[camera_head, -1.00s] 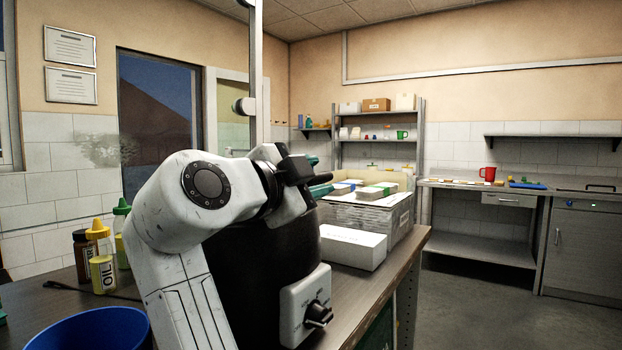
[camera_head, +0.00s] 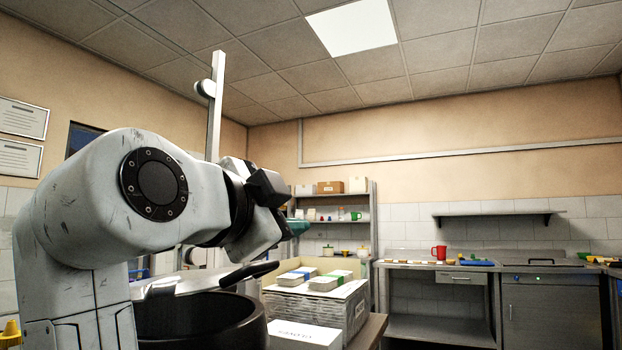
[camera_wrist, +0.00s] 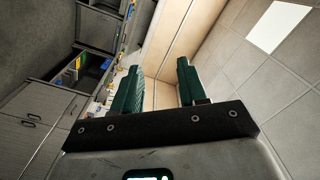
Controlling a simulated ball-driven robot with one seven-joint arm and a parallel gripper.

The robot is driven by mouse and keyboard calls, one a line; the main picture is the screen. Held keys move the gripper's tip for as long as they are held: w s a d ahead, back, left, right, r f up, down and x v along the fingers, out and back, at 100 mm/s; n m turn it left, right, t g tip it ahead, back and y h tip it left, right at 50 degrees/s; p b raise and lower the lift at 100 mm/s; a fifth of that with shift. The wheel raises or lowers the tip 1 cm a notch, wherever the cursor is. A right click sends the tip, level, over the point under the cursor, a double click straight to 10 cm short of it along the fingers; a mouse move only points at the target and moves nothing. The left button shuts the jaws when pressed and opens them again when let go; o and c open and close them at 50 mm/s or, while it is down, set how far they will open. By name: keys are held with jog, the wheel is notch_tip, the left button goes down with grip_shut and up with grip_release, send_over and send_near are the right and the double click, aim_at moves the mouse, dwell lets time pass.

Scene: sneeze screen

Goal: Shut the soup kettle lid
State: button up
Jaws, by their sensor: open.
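The black soup kettle (camera_head: 205,325) stands at the lower left in the head view, partly hidden by my arm. Its silver lid (camera_head: 205,281) with a black handle (camera_head: 250,274) shows above the dark rim, tilted, with a gap at the front. The hinge side is hidden behind my arm. My gripper (camera_head: 290,230) is above and right of the handle, apart from it, pointing right. In the wrist view its two green fingers (camera_wrist: 157,84) are spread with nothing between them. The kettle and lid are not in the wrist view.
A white box (camera_head: 303,335) and a crate (camera_head: 345,305) with packs on top stand right of the kettle. An upright metal post (camera_head: 214,120) rises behind my arm. Shelves (camera_head: 340,220) and a side counter (camera_head: 440,266) with a red mug (camera_head: 439,252) are farther back.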

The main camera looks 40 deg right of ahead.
jog(key=s+r, duration=0.2)
jog(key=s, duration=0.4)
jog(key=shift+s+a+r, duration=0.15)
jog(key=shift+s+r, duration=0.1)
jog(key=shift+r, duration=0.15)
